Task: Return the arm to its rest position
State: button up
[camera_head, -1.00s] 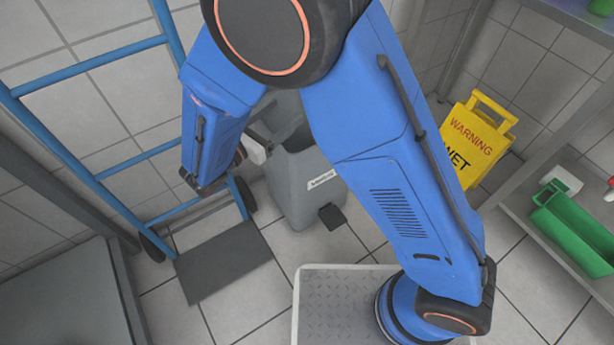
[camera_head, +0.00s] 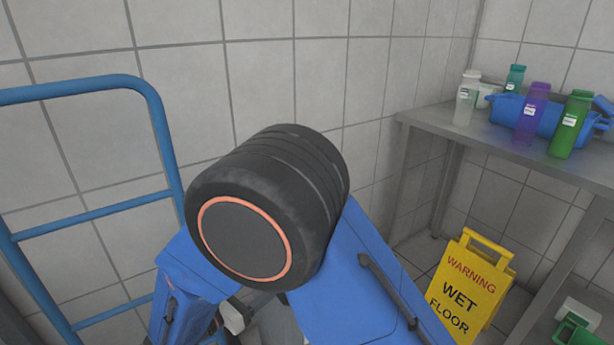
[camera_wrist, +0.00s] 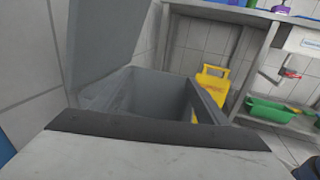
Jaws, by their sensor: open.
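My blue arm (camera_head: 345,280) fills the lower middle of the head view, folded over at its large black joint. Only a small pale part of my gripper (camera_head: 236,316) shows beside the lower link, at the bottom edge; its fingertips are hidden. My gripper is open, and I see nothing held. A grey bin (camera_head: 277,326) shows in part behind the arm. In the wrist view the bin (camera_wrist: 152,86) is close ahead, with its top open and a grey panel standing up behind it. A pale surface with a dark band crosses the bottom of that view.
A blue cart frame (camera_head: 92,212) stands at left against the tiled wall. A yellow wet-floor sign (camera_head: 467,285) stands at right. A metal shelf (camera_head: 490,140) above it bears several bottles and a blue container (camera_head: 530,117). A green bin (camera_wrist: 271,111) sits on a lower shelf.

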jog(key=d+r+m+g, duration=0.2)
jog(key=d+m+g, duration=0.2)
jog(key=d, duration=0.5)
jog(key=d+r+m+g+y, duration=0.1)
jog(key=d+r+m+g, duration=0.25)
jog(key=d, duration=0.55)
jog(key=d+r+m+g, duration=0.2)
jog(key=d+m+g, duration=0.2)
jog(key=d, duration=0.5)
jog(key=s+d+r+m+t+y, duration=0.2)
jog(key=s+d+r+m+y, duration=0.2)
jog(key=s+d+m+y, duration=0.6)
jog(key=s+d+m, duration=0.3)
jog(key=s+m, duration=0.3)
jog(key=s, duration=0.1)
jog(key=shift+d+r+y, duration=0.2)
jog(key=shift+y, duration=0.1)
